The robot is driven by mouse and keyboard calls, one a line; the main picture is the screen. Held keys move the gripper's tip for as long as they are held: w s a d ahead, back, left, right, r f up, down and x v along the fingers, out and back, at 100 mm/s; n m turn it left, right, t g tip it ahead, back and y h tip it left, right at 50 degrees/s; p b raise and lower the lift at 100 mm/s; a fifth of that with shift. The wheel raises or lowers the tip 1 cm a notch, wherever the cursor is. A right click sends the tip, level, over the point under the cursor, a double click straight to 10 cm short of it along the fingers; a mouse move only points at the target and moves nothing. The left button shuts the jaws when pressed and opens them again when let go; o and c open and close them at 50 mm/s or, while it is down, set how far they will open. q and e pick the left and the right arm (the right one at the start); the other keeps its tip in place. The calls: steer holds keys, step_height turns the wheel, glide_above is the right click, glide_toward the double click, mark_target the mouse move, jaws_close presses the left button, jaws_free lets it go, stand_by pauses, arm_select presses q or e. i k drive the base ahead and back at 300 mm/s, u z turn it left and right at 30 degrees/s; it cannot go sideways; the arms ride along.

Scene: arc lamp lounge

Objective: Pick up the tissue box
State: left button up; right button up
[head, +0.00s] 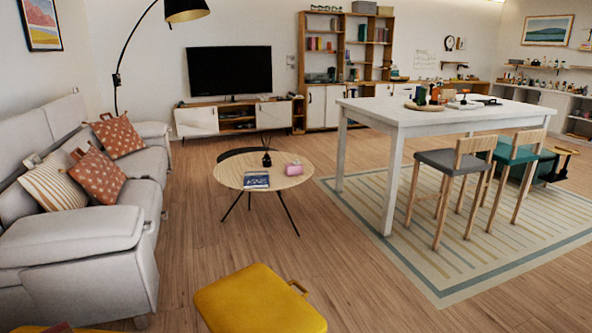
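A small pink box (294,169), which looks like the tissue box, sits on the right side of the round wooden coffee table (232,174). A pale bit shows at its top, but it is too small to make out clearly. Nothing covers it in the head view. Neither of my grippers shows in this view.
A blue book (256,180) and a dark reed-like vase (267,159) share the coffee table. A yellow pouf (260,302) stands in front. A grey sofa (72,238) lines the left; a white high table (430,120) with stools is right.

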mark_target(290, 169)
steer(key=z, duration=1.05)
steer(key=i, duration=4.05)
steer(key=u, duration=2.7)
steer(key=i, duration=2.8)
steer(key=z, duration=1.1)
